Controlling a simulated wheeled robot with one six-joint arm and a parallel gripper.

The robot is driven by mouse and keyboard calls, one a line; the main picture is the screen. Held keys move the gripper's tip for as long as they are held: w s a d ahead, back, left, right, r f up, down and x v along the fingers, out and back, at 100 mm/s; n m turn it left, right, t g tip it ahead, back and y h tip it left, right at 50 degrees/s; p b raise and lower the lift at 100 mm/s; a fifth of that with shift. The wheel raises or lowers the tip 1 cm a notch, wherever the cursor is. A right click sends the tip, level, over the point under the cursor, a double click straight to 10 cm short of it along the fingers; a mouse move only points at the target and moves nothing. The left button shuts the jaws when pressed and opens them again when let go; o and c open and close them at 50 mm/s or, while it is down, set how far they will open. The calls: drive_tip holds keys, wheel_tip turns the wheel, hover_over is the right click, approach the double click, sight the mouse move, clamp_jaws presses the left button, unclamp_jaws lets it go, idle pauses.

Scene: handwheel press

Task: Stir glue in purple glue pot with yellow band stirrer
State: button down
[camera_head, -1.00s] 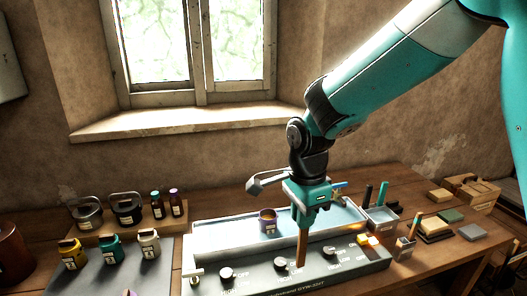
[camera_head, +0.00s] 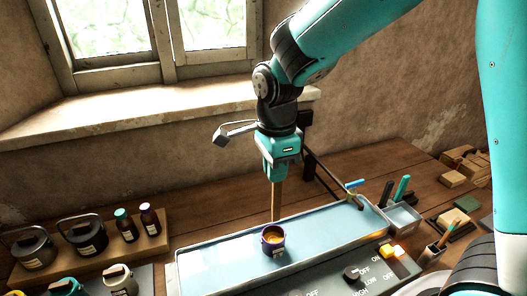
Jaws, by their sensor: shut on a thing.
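The purple glue pot (camera_head: 273,246) stands upright on the pale blue top of the long bench unit, with amber glue showing inside and a small label on its front. My gripper (camera_head: 275,178) is above the pot, shut on a wooden stirrer (camera_head: 276,201) that points straight down. The stirrer's lower end shows at the pot's back rim; I cannot tell whether it is above the opening or behind the pot. No yellow band shows on the stirrer; its upper part is hidden by my gripper.
The long unit (camera_head: 220,262) has dark knobs (camera_head: 352,273) along its front. Two lidded pots (camera_head: 84,234) and two small bottles (camera_head: 126,226) stand on a wooden stand at left. A grey holder (camera_head: 402,217) with dark and teal handles and a stick holder (camera_head: 432,254) are at right.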

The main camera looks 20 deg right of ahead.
drive_tip(key=shift+w+f+b, duration=0.15)
drive_tip(key=shift+f+b, duration=1.85)
drive_tip(key=shift+f, duration=0.5)
drive_tip(key=shift+w+f+b, duration=0.1)
drive_tip(key=shift+f+b, duration=1.85)
drive_tip(key=shift+f, duration=0.55)
